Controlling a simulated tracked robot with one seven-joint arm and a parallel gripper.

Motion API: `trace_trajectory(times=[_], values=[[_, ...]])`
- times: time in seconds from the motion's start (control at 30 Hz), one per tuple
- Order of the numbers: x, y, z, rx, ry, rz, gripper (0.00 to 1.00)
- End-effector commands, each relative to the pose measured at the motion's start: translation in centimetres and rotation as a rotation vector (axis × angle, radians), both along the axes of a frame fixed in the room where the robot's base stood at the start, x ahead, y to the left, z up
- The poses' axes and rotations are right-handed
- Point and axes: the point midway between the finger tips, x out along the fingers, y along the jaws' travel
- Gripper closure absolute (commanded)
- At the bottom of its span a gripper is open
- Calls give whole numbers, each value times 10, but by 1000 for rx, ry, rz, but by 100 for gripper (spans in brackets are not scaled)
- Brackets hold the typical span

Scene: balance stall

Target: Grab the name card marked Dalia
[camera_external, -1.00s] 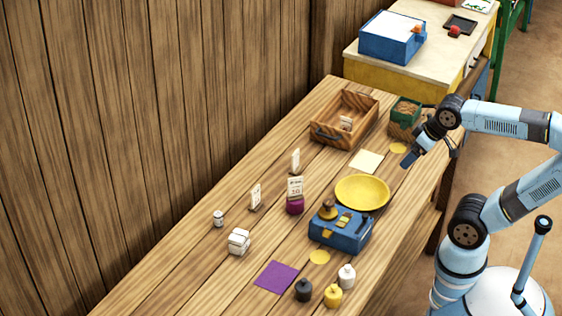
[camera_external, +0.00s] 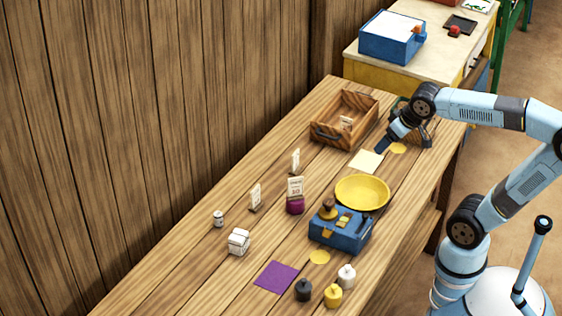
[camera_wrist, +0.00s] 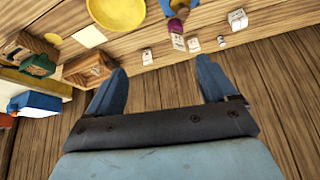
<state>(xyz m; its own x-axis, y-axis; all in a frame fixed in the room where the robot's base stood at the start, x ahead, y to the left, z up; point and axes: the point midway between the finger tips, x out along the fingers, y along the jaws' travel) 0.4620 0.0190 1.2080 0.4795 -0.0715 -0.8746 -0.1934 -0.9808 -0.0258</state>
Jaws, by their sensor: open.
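Several small white cards stand on the wooden table, and their writing is too small to read, so I cannot tell which is marked Dalia. One card (camera_external: 295,187) stands at a magenta holder (camera_external: 295,206). A second card (camera_external: 255,196) is to its left, a third card (camera_external: 295,160) behind it, and another card (camera_external: 346,123) is in the wooden crate. Three cards also show in the wrist view (camera_wrist: 147,56), (camera_wrist: 178,43), (camera_wrist: 193,45). My gripper (camera_external: 383,147) is open and empty, above the table near the cream square, right of the cards and apart from them.
The wooden crate (camera_external: 326,136) stands at the back. A yellow dish (camera_external: 362,191) sits by a blue scale (camera_external: 340,236). A white box (camera_external: 238,242), a small jar (camera_external: 218,218) and several weights (camera_external: 333,295) stand nearer. The table's left front is clear.

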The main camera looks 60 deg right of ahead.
Motion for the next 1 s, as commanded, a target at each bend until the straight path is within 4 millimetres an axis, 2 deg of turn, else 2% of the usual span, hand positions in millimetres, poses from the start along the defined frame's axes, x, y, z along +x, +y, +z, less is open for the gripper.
trace_trajectory(times=[0.2, 0.5, 0.8, 1.0], values=[[63, 9, -31, 59, -7, -152, 15], [144, 19, -84, 226, -30, -365, 15], [211, 24, -135, 483, -48, -584, 15], [249, 25, -157, 702, -59, -742, 15]])
